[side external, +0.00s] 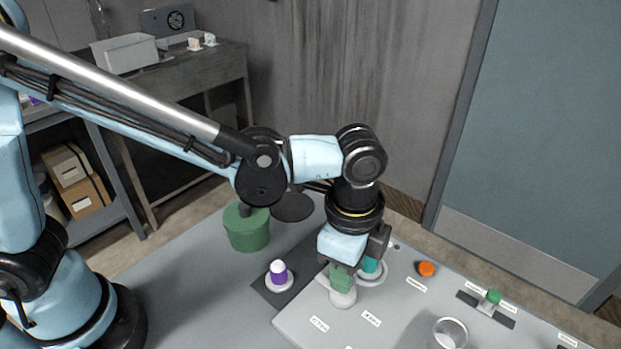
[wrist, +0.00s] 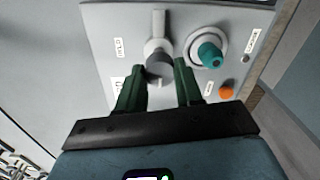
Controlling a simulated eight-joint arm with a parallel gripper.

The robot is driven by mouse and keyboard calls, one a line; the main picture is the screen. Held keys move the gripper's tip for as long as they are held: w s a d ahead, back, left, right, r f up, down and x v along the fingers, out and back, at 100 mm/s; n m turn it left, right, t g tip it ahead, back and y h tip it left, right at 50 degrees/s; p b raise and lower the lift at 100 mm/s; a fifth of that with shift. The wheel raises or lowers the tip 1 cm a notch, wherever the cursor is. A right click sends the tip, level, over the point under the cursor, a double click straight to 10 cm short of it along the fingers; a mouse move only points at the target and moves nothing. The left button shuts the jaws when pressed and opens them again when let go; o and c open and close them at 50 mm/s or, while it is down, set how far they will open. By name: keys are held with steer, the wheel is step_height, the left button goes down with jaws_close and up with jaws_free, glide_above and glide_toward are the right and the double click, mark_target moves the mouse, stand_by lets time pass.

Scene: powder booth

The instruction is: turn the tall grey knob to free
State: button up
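The tall grey knob (wrist: 159,66) stands on a light grey panel. In the wrist view it lies between the two green fingers of my gripper (wrist: 157,72), which are apart, with a gap visible on the left; contact on the right is unclear. A pale bar (wrist: 157,28) extends from the knob toward the top of the picture. In the side external view my gripper (side external: 342,278) points down over the knob's pale round base (side external: 343,299), and its fingers hide the knob. Two small labels lie left of the knob in the wrist view; I cannot read them surely.
A teal knob (wrist: 210,54) on a white round base is close beside my gripper. An orange button (side external: 427,269), a green-topped switch (side external: 493,297) and a metal cup (side external: 450,332) are to the right. A purple-and-white piece (side external: 279,272) and a green cylinder (side external: 246,229) stand left.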

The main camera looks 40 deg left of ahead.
steer(key=o, duration=0.4)
steer(key=r, duration=1.2)
steer(key=shift+s, duration=0.25)
steer(key=shift+a, duration=0.1)
steer(key=a+f+n+t, duration=0.2)
steer(key=a+n, duration=0.3)
steer(key=a, duration=0.3)
steer(key=s+a+f+n+t, duration=0.1)
steer(key=a+n+t, duration=0.1)
steer(key=a+n, duration=0.3)
steer(key=a+f+n+t, duration=0.2)
steer(key=a+n, duration=0.3)
steer(key=a, duration=0.6)
steer(key=shift+s+f+n+t, duration=0.15)
steer(key=shift+f+n+t, duration=0.15)
steer(key=shift+f+t, duration=0.1)
